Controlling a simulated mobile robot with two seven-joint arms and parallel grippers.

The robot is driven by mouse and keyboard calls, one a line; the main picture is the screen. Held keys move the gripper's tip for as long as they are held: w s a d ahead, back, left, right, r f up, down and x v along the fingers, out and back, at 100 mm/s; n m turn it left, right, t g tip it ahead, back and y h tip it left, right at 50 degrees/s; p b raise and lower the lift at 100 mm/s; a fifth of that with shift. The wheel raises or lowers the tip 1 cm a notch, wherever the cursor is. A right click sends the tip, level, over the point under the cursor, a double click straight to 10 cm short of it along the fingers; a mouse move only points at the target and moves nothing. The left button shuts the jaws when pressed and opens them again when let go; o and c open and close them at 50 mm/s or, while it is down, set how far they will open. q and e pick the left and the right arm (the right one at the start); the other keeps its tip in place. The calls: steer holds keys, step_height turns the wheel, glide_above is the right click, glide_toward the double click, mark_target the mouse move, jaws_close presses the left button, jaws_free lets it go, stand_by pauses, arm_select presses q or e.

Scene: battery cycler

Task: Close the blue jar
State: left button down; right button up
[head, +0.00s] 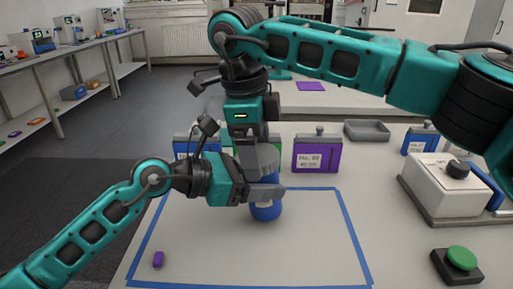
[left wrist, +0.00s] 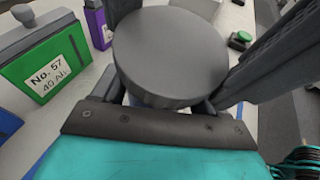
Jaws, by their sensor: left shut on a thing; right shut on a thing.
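The blue jar (head: 265,212) stands upright on the mat area inside the blue tape outline. My left gripper (head: 268,193) reaches in from the left and is shut around the jar's body. My right gripper (head: 265,160) points down from above, directly over the jar, and is shut on the dark grey round lid (left wrist: 170,55). The lid shows large in the left wrist view, with dark fingers on both sides.
A small purple piece (head: 158,259) lies inside the tape at the front left. A purple box (head: 316,154), a green box (left wrist: 45,62) and a blue box (head: 183,147) stand behind. A grey tray (head: 367,130), a white device (head: 447,185) and a green button (head: 461,258) are right.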

arm_select(q)
steer(key=shift+r, duration=0.1)
arm_select(e)
steer(key=o, duration=1.1)
steer(key=shift+c, duration=0.2)
steer(key=shift+s+a+r, duration=0.1)
steer(key=shift+a+r, duration=0.1)
steer(key=shift+r, duration=0.95)
steer(key=shift+s+a+r, duration=0.1)
steer(key=shift+a+r, duration=0.05)
steer(key=shift+r, duration=0.95)
steer(key=r+n, duration=0.1)
steer(key=n, duration=0.2)
steer(key=shift+a+r, duration=0.1)
steer(key=shift+r, duration=0.25)
steer(key=r+n, duration=0.1)
steer(key=n, duration=0.2)
steer(key=shift+a+r, duration=0.1)
steer(key=shift+r, duration=0.25)
